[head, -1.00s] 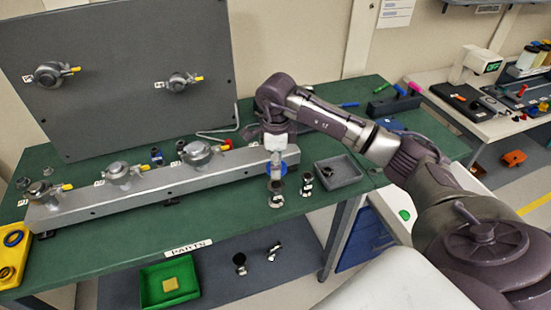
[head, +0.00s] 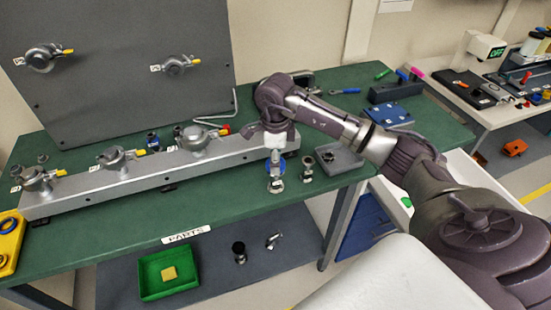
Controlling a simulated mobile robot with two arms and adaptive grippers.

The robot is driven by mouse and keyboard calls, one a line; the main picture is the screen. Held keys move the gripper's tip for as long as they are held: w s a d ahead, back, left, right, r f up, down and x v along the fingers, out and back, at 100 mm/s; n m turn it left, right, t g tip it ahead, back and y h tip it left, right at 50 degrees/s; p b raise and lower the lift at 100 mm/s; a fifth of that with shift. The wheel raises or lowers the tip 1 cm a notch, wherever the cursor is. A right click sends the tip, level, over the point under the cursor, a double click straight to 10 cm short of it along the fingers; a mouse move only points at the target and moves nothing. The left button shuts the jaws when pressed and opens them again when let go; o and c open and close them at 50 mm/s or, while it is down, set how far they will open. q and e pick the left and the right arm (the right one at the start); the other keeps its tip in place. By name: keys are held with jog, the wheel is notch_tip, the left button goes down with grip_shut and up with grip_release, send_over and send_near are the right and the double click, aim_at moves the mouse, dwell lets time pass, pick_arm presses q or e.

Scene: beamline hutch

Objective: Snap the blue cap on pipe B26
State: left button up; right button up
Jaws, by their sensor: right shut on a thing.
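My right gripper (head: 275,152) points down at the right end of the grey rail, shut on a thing. The blue cap (head: 282,167) shows right at its fingertips, partly hidden by them. Directly below is a short silver pipe piece (head: 276,185) standing near the front of the green bench. I cannot tell whether the cap touches it or is seated on it. A second small pipe piece (head: 307,174) with a dark top and pale label stands just to the right. The labels are too small to read, so I cannot tell which is B26. My left gripper is out of view.
The grey rail (head: 130,183) carries several clamps with yellow levers. A grey tray (head: 340,160) lies right of the pipes. A green bin (head: 153,290) and two small parts sit on the shelf below. Front bench room left of the pipes is clear.

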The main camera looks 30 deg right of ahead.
jog(key=shift+f+b, duration=0.5)
jog(key=shift+f, duration=0.1)
dwell(0.3)
jog(key=o, duration=0.8)
jog(key=shift+r, duration=0.15)
notch_tip(320, 180, up, 12)
jog(key=shift+f, duration=0.1)
